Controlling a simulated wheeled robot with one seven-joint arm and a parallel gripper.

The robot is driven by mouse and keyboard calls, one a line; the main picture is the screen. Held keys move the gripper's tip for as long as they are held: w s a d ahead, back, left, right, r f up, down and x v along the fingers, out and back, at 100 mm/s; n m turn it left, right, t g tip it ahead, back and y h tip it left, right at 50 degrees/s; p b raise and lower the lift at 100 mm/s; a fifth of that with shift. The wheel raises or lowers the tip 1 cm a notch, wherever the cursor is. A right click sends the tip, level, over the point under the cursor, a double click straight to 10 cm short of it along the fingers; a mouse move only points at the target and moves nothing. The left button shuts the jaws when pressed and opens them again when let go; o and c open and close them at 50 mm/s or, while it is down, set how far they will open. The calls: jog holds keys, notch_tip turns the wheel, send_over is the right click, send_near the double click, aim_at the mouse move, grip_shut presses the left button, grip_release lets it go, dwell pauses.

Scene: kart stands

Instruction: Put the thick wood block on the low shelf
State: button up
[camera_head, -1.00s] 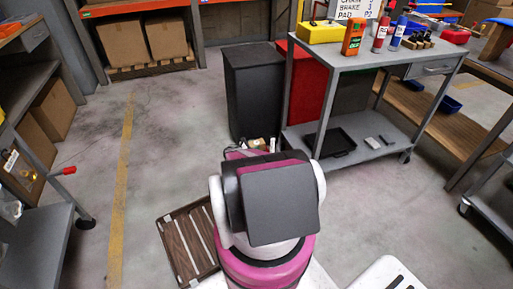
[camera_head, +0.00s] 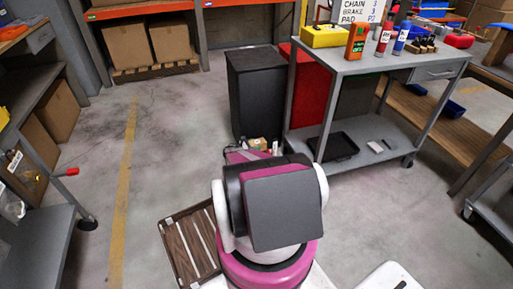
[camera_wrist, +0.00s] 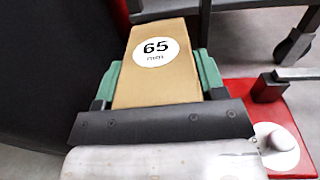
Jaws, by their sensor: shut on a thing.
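The thick wood block (camera_wrist: 158,82) is tan with a white round label reading 65 mm. My gripper (camera_wrist: 159,76) is shut on it, with green pads on both sides. In the head view my arm hides most of the gripper, and only a small tan piece of the block (camera_head: 258,143) shows beyond it, near the dark cabinet. The low shelf (camera_head: 368,129) is the grey lower deck of the cart, to the right of my gripper. The held block is apart from that shelf.
A black tray (camera_head: 337,148) and two small grey items (camera_head: 381,145) lie on the low shelf. A dark cabinet (camera_head: 254,95) and a red one (camera_head: 309,92) stand left of and behind the cart. The cart's front leg (camera_head: 329,118) stands near my gripper.

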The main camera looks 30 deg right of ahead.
jog(key=s+a+r, duration=0.5)
jog(key=a+r, duration=0.1)
jog(key=a, duration=0.2)
jog(key=w+a+r+n+t, duration=0.1)
jog(key=a+r+n+t, duration=0.15)
jog(key=a+r, duration=0.85)
jog(key=w+a+r+n+t, duration=0.15)
jog(key=a+r+t, duration=0.35)
jog(key=r, duration=0.9)
jog(key=s+a+r+n+t+y, duration=0.1)
jog(key=s+a+r+n+t, duration=0.1)
jog(key=s+a+r, duration=0.3)
jog(key=s+a+r+n+t+y, duration=0.2)
jog(key=s+a+r+n+t, duration=0.1)
jog(key=a+r, duration=1.1)
notch_tip(320, 180, up, 4)
jog(key=shift+s+r+t+y, duration=0.3)
jog(key=shift+s+t, duration=0.25)
jog(key=shift+s, duration=0.65)
